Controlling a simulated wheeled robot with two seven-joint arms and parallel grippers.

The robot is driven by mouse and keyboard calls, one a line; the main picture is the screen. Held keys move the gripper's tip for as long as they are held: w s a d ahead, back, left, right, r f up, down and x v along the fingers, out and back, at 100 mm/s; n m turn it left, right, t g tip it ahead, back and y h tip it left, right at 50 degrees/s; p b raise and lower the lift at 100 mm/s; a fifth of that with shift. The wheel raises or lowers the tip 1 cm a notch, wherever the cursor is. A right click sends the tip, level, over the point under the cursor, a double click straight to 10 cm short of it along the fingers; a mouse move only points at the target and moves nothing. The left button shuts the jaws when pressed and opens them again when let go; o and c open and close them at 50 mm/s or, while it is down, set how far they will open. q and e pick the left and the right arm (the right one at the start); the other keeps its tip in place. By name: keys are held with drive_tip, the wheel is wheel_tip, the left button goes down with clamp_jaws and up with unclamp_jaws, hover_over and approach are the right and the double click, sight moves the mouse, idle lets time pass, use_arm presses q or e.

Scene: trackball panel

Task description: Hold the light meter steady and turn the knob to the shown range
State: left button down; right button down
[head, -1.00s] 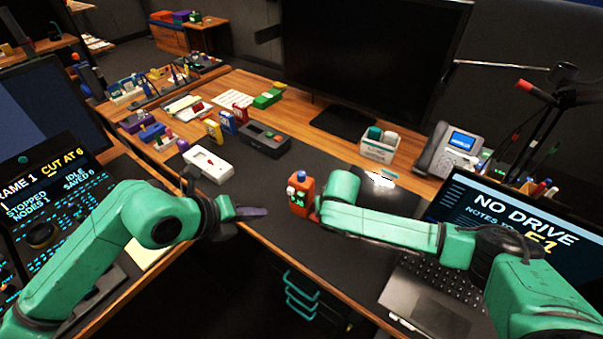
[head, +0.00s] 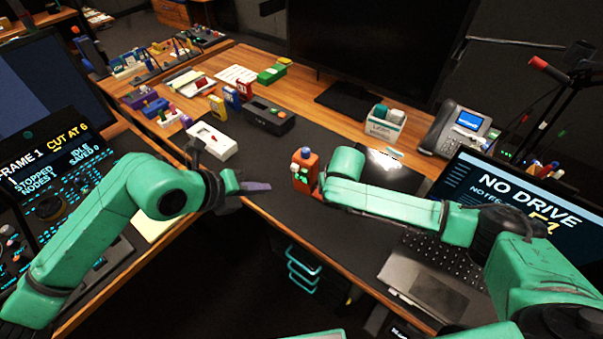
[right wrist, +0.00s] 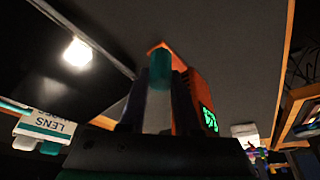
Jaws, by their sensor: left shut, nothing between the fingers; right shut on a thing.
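The light meter (head: 306,172) is a small orange device with a blue dome on top, a pale part on its front and a green lit display. It stands upright in the head view, at the end of my right arm. My right gripper (right wrist: 158,103) is shut on the meter, whose orange body (right wrist: 188,90) and green digits show in the right wrist view. The pale part may be the knob; its setting is too small to read. My left gripper (head: 257,187) is shut and empty, to the left of the meter and apart from it.
A white box (head: 211,141) and a dark box with buttons (head: 268,117) sit behind on the desk. A laptop (head: 430,285) lies at right, near a phone (head: 459,131) and a bin (head: 385,124).

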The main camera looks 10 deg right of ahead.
idle(0.8)
drive_tip(key=c, duration=0.5)
unclamp_jaws()
drive_tip(key=shift+c, duration=0.2)
drive_tip(key=shift+r, duration=0.1)
drive_tip(key=v, duration=1.2)
drive_tip(key=o, duration=0.3)
